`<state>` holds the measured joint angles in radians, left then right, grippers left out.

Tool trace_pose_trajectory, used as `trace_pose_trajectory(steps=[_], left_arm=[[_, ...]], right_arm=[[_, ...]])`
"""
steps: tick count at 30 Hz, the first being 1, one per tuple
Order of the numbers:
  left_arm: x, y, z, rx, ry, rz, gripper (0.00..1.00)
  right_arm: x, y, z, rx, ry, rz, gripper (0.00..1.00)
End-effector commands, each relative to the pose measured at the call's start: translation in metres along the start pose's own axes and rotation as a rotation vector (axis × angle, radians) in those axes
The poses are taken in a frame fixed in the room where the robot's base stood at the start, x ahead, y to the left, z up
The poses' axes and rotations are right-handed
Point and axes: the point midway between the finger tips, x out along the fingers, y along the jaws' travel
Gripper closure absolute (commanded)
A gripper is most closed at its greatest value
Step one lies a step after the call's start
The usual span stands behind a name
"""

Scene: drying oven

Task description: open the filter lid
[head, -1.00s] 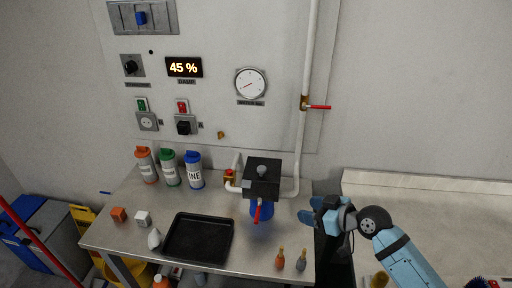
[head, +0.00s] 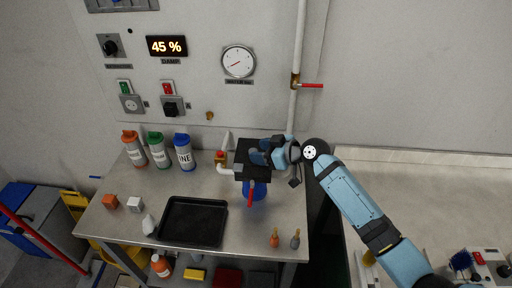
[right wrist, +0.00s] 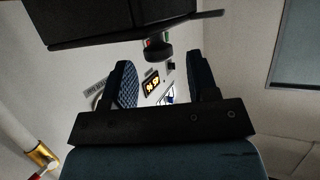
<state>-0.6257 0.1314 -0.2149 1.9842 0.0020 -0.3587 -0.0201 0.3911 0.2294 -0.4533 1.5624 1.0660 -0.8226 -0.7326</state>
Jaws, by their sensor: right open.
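The filter has a blue body (head: 260,190) with a square black lid (head: 254,174) on top, standing near the back right of the steel bench. A red handle (head: 250,197) hangs at its front. The lid looks closed. My right gripper (head: 267,156) is open at the top of the lid and hides its knob in the head view. In the right wrist view, the dark lid (right wrist: 120,20) fills the top, and its round knob (right wrist: 158,51) shows between the open fingers (right wrist: 160,78). I cannot tell whether they touch it. My left gripper is out of view.
A black tray (head: 226,206) lies left of the filter. Three labelled bottles (head: 158,152) stand at the back left. Small orange and grey items (head: 275,238) stand at the front right edge. A white pipe with a red valve handle (head: 312,86) runs up the wall behind.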

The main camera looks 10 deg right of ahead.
Motion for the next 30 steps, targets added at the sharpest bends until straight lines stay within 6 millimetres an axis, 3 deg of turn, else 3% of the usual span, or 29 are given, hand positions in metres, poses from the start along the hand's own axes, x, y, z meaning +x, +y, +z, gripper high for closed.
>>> trace_pose_trajectory(steps=[6,15,22,30], left_arm=[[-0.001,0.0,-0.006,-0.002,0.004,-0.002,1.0],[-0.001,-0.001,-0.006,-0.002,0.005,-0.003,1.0],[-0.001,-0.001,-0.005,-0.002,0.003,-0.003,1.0],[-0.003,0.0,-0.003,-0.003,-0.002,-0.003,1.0]], right_arm=[[0.019,0.0,0.0,0.0,0.0,0.001,0.46],[0.021,0.0,0.0,0.0,0.0,0.001,0.46],[0.021,0.0,0.001,0.0,0.0,0.001,0.97],[0.021,0.002,-0.002,0.014,-0.006,-0.004,1.0]])
